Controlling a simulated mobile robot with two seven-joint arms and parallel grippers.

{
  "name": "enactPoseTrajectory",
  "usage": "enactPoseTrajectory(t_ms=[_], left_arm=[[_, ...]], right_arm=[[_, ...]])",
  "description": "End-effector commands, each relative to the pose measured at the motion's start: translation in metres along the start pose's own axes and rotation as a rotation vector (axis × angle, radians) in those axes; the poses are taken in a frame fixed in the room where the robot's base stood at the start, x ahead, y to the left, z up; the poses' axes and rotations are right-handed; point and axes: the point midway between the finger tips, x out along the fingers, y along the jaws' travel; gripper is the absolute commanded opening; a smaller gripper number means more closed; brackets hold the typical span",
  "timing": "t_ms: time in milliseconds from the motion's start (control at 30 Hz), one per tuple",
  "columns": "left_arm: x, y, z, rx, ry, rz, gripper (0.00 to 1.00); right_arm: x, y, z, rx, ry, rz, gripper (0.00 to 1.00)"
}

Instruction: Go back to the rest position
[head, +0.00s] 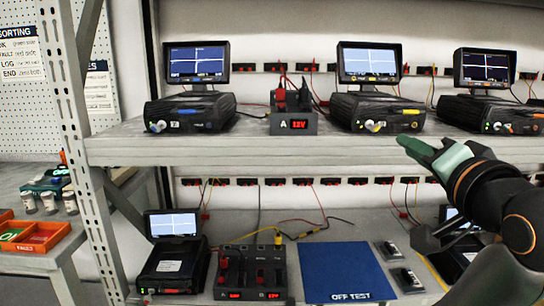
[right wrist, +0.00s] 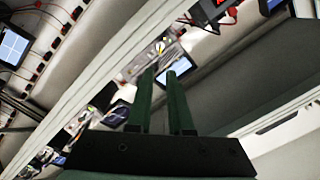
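My right gripper (head: 428,150) reaches in from the right in the head view, in front of the upper shelf edge, below the middle and right devices. Its green fingers also show in the right wrist view (right wrist: 161,78), apart with an empty gap between them. Nothing is held. My left gripper is not in view.
The upper shelf (head: 250,150) carries several black devices with screens and a 12V unit (head: 292,118). Below are a device (head: 172,262), a socket unit (head: 250,272) and a blue OFF TEST mat (head: 345,270). A rack post (head: 85,170) stands left, beside an orange FAULT tray (head: 30,236).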

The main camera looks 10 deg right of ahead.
Motion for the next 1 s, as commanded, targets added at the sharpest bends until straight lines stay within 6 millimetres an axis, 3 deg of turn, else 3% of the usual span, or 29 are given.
enactPoseTrajectory(t_ms=[133, 267, 400, 567, 767, 1000], left_arm=[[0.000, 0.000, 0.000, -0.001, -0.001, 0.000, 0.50], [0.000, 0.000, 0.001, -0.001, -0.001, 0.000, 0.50], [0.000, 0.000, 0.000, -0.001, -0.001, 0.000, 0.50], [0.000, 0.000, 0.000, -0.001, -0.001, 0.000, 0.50], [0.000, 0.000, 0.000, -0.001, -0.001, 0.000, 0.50], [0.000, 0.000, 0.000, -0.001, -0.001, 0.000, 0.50]], right_arm=[[0.008, 0.004, 0.010, -0.046, 0.000, -0.006, 0.19], [0.026, 0.011, 0.037, -0.172, 0.004, -0.035, 0.19], [0.042, 0.024, 0.080, -0.351, 0.010, -0.097, 0.19], [0.045, 0.039, 0.136, -0.538, 0.016, -0.190, 0.19], [0.022, 0.061, 0.209, -0.730, 0.023, -0.330, 0.19], [-0.035, 0.082, 0.279, -0.869, 0.051, -0.494, 0.19]])
